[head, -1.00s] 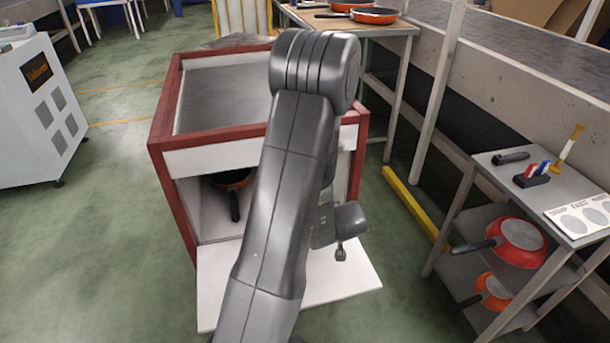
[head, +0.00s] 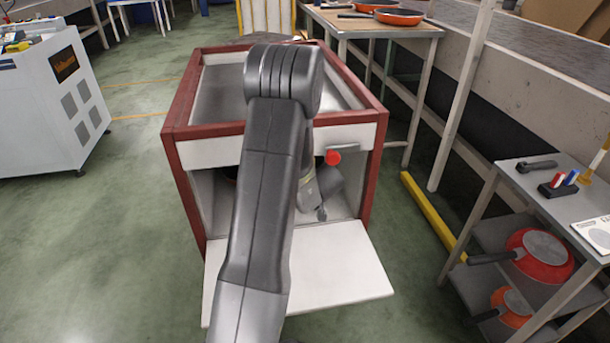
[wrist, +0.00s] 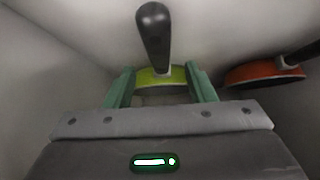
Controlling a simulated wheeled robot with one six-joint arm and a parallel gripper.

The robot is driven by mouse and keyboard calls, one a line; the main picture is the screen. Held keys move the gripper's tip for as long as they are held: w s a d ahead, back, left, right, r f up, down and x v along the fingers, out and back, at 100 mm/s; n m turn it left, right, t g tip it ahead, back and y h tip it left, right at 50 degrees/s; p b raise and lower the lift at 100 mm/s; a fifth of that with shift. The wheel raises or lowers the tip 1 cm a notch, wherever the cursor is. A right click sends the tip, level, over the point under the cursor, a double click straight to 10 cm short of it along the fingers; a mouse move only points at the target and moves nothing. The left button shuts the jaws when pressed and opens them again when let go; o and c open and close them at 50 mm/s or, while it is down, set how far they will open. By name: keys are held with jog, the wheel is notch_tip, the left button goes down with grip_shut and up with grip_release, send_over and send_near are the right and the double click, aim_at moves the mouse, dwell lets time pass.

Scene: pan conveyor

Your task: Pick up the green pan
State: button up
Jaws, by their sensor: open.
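The green pan (wrist: 160,80) is in the wrist view, inside the white cabinet compartment, with its black handle (wrist: 154,32) pointing up in the picture. My gripper (wrist: 160,86) is open, its two green fingers apart on either side of the pan's visible green part. I cannot tell whether the fingers touch the pan. In the head view my arm reaches into the red-framed cabinet (head: 180,180), and it hides the green pan and most of my gripper there.
An orange-red pan (wrist: 262,74) lies right of the green pan in the wrist view. The cabinet's white door (head: 330,265) is folded down in front. A small shelf (head: 590,205) with red pans (head: 545,262) stands right. Orange pans (head: 400,16) lie on the back table.

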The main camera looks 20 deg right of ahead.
jog(key=b+x, duration=0.1)
jog(key=x, duration=0.3)
jog(key=shift+s, duration=0.15)
grip_shut()
jog(key=shift+r, duration=0.15)
